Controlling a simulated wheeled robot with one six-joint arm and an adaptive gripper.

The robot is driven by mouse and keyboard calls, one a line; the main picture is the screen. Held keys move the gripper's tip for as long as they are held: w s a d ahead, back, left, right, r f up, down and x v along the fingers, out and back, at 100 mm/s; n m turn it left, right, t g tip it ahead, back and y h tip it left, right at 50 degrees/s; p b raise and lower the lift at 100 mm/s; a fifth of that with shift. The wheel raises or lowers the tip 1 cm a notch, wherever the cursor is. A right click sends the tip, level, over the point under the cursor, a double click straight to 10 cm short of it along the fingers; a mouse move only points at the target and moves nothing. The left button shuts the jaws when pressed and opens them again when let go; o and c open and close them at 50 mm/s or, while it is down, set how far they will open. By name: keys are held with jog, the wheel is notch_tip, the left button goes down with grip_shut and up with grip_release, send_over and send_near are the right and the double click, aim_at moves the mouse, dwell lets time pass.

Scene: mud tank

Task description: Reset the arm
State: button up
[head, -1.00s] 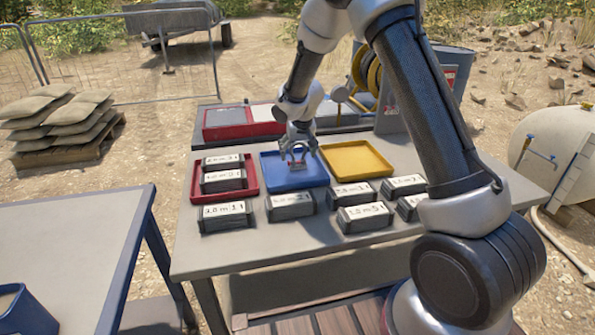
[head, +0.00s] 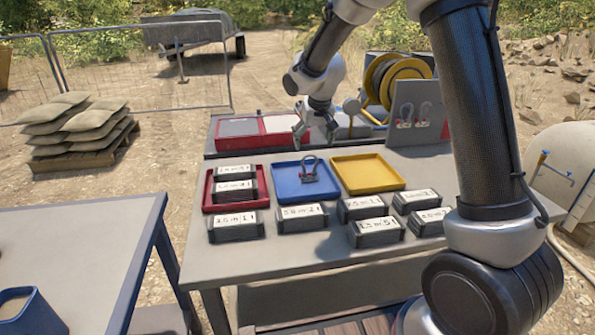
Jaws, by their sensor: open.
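My gripper (head: 315,138) is open and empty in the head view. It hangs above and behind the blue tray (head: 285,199), near the back edge of the grey table (head: 300,258). A small shackle-like item (head: 309,168) with a grey loop and a red part lies in the blue tray, apart from my gripper. My arm reaches in from the upper right, bent down over the table.
A red tray (head: 208,207) holds two labelled blocks (head: 235,187). A yellow tray (head: 368,175) is empty. Several labelled blocks stand in front. A panel with shackles (head: 418,112) and a yellow reel (head: 385,78) stand behind. Another table (head: 75,245) is at left.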

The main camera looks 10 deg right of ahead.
jog(key=s+d+r, duration=0.4)
jog(key=s+d, duration=0.1)
jog(key=s, duration=0.8)
jog(key=s+d+r, duration=0.4)
jog(key=s+d, duration=0.1)
jog(key=s, duration=0.8)
jog(key=s+d+r, duration=0.4)
jog(key=s+r, duration=0.1)
jog(key=s, duration=0.7)
jog(key=shift+s+d, duration=0.4)
